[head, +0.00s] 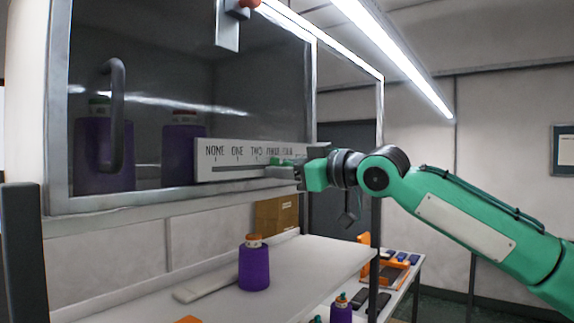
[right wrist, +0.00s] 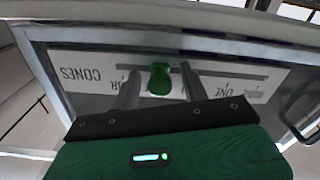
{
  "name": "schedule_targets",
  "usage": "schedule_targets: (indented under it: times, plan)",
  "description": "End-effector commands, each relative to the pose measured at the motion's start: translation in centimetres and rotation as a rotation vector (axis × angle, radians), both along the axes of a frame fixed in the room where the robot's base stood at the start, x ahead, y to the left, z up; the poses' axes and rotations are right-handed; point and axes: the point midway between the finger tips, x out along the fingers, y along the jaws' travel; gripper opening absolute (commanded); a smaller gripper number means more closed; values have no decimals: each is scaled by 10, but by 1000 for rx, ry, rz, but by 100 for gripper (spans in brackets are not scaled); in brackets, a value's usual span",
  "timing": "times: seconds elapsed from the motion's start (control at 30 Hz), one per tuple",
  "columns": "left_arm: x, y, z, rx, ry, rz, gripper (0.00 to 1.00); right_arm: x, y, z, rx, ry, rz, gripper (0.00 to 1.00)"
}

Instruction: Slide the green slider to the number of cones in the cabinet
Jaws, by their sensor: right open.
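The white scale strip (head: 230,170) on the cabinet front reads NONE, ONE, TWO and further marks. The green slider (head: 275,161) sits toward its right part, around THREE. In the right wrist view the slider (right wrist: 160,78) is between the two fingers of my right gripper (right wrist: 160,88), with gaps on both sides; the strip appears upside down. My right gripper (head: 284,171) is open at the strip. The cabinet's right interior is partly hidden by the strip. My left gripper is not in view.
The glass cabinet has a dark handle (head: 117,115). An orange holder (head: 388,272) is on a table at the right.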

Motion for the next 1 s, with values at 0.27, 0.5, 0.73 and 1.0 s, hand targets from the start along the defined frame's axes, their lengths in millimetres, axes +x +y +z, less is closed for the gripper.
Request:
schedule_targets:
  times: [0.27,0.5,0.73,1.0]
  plan:
    - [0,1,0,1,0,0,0,0,0,0,0,0,0,23]
    - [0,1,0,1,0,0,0,0,0,0,0,0,0,0]
    - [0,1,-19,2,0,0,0,-19,15,-5,-3,-1,7,0]
    - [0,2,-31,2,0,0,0,-41,30,-2,0,0,2,0]
